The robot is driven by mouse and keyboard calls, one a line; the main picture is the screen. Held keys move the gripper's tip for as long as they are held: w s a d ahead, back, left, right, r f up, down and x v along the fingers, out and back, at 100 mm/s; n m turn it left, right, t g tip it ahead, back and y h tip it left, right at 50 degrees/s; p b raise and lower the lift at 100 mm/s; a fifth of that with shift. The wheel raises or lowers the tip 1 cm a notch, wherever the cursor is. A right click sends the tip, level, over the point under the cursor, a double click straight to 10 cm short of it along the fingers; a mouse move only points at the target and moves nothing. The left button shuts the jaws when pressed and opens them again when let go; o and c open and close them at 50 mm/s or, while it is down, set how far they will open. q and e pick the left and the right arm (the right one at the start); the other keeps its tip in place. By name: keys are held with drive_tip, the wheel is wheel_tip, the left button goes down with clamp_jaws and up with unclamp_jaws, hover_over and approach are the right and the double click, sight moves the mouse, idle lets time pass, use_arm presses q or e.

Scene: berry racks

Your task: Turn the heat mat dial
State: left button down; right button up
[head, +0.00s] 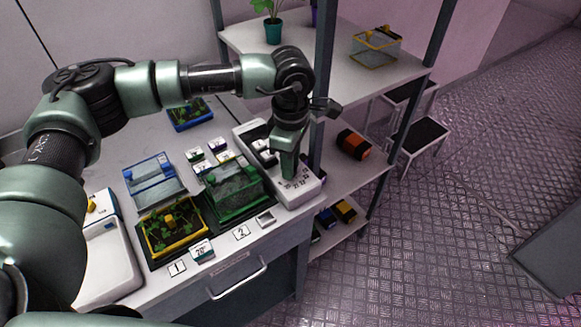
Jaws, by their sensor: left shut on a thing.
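A white control box (308,190) with printed numbers along its near end stands at the right end of the bench. My left gripper (289,174) reaches down from above onto this numbered end. It is shut on the heat mat dial, which the fingers hide almost wholly. The dial's pointer and setting cannot be read. A dark mat (152,263) lies under the seedling trays to the left of the box. My right gripper is not in view.
A yellow-rimmed tray of seedlings (150,238) and a green tray with a clear cover (238,207) stand close left of the gripper. A blue-rimmed clear cover (147,187) lies behind. A shelf rack with a dark post (317,120) stands close right.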

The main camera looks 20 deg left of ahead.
use_arm(q)
drive_tip(key=shift+f+n+b, duration=0.1)
drive_tip(key=shift+n+b, duration=0.7)
drive_tip(key=shift+n, duration=0.2)
drive_tip(key=shift+n+b, duration=0.5)
drive_tip(key=shift+n, duration=0.2)
drive_tip(key=c, duration=1.2)
unclamp_jaws()
wheel_tip(320, 180, up, 8)
drive_tip(key=shift+r+b, duration=0.1)
drive_tip(key=shift+b, duration=0.6)
